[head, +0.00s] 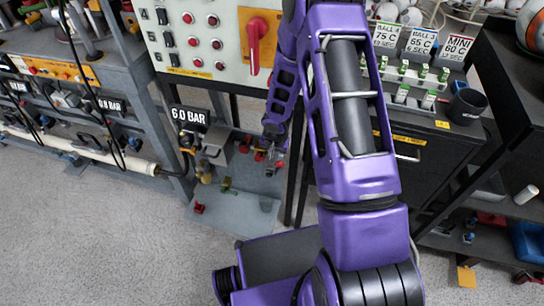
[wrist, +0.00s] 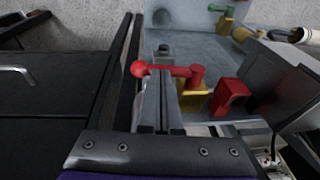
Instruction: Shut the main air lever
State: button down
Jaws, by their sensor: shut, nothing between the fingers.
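A red lever (wrist: 168,71) with a round knob at its left end sits on a yellow valve body (wrist: 194,100) in the wrist view. It lies crosswise in the picture. My gripper (wrist: 163,50) is shut and empty, its fingers pointing away from the camera. The lever's bar crosses in front of the fingers; I cannot tell if they touch. In the head view my gripper (head: 272,158) is low beside small red parts (head: 260,156) by the 6.0 BAR sign (head: 189,117). My arm hides some of this area. No label marks the main air lever.
A red block-shaped part (wrist: 230,97) stands right of the lever, near a grey box (wrist: 275,80). A dark cabinet (wrist: 60,100) is at the left. Above in the head view, a control panel (head: 190,68) carries a red rotary handle (head: 254,45).

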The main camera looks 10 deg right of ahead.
aim_at(278, 164)
jog(key=shift+s+d+f+t+y+b, duration=0.2)
jog(key=shift+d+f+t+y+b, duration=0.1)
jog(key=shift+f+t+y+b, duration=0.3)
jog(key=shift+s+d+f+m+t+y, duration=0.15)
jog(key=shift+f+t+y, duration=0.15)
jog(key=shift+y, duration=0.3)
jog(key=shift+d+f+m+t+y, duration=0.15)
jog(key=shift+f+t+y, duration=0.1)
jog(key=shift+y, duration=0.35)
jog(key=shift+a+f+t+y+p, duration=0.1)
jog(key=shift+f+t+y+p, duration=0.5)
jog(key=shift+y, duration=0.5)
jog(key=shift+w+a+f+t+y+b, duration=0.25)
jog(key=shift+a+f+y+b, duration=0.15)
jog(key=shift+f+b, duration=0.4)
jog(key=shift+w+a+f+t+y+b, duration=0.25)
jog(key=shift+a+f+y+b, duration=0.15)
jog(key=shift+f+b, duration=0.45)
jog(key=shift+w+a+f+t+y+b, duration=0.3)
jog(key=shift+a+f+b, duration=0.15)
jog(key=shift+f+b, duration=0.35)
jog(key=shift+a+f, duration=0.1)
jog(key=shift+f, duration=0.05)
jog(key=shift+s, duration=0.1)
